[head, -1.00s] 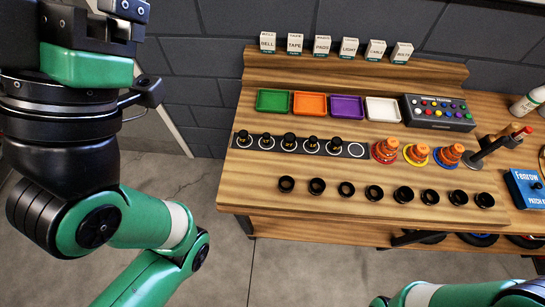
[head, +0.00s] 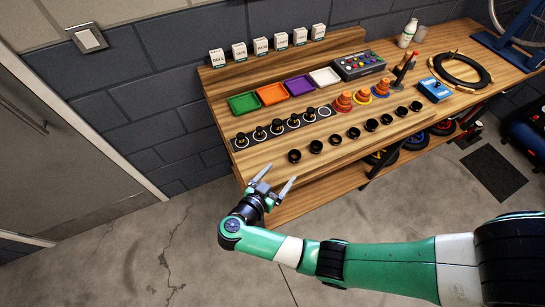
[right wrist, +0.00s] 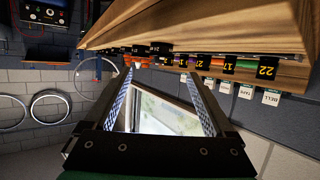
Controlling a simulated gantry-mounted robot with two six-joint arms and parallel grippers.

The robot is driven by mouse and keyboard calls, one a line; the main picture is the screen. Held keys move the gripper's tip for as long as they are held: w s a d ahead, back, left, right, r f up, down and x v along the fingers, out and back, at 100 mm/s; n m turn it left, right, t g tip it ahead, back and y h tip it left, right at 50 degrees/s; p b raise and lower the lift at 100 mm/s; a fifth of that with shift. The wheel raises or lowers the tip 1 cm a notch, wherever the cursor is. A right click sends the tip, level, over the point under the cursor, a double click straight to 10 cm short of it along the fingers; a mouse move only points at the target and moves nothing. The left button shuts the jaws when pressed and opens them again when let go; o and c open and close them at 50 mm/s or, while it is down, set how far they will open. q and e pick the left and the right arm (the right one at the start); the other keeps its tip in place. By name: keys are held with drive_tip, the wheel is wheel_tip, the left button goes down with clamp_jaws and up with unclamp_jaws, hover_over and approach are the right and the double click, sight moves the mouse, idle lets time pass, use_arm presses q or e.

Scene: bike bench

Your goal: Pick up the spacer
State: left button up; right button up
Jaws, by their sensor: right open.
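A row of black ring-shaped spacers lies along the front of the wooden bench; the leftmost spacer (head: 294,156) is nearest my right gripper (head: 280,175). In the right wrist view the spacers bear yellow numbers, with spacer 22 (right wrist: 265,67) and spacer 17 (right wrist: 228,63) readable. Which spacer the task means cannot be told. My right gripper is open and empty, just off the bench's front left edge, apart from the spacers. Its two fingers also show in the right wrist view (right wrist: 158,74). My left gripper is out of view.
Behind the spacers are a dark strip with several black-and-gold pieces (head: 278,127) and stacked orange cones (head: 343,101). Coloured trays, including a green tray (head: 244,104), and small labelled boxes (head: 239,50) stand farther back. The bench front edge (head: 330,157) is close to my gripper.

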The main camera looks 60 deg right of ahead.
drive_tip(key=shift+d+r, duration=0.15)
drive_tip(key=shift+d, duration=0.5)
drive_tip(key=b, duration=0.2)
approach(297, 152)
drive_tip(key=x, duration=0.3)
drive_tip(key=shift+d, duration=0.2)
drive_tip(key=b+x, duration=0.1)
drive_tip(key=x, duration=0.4)
drive_tip(key=shift+b, duration=0.35)
clamp_jaws()
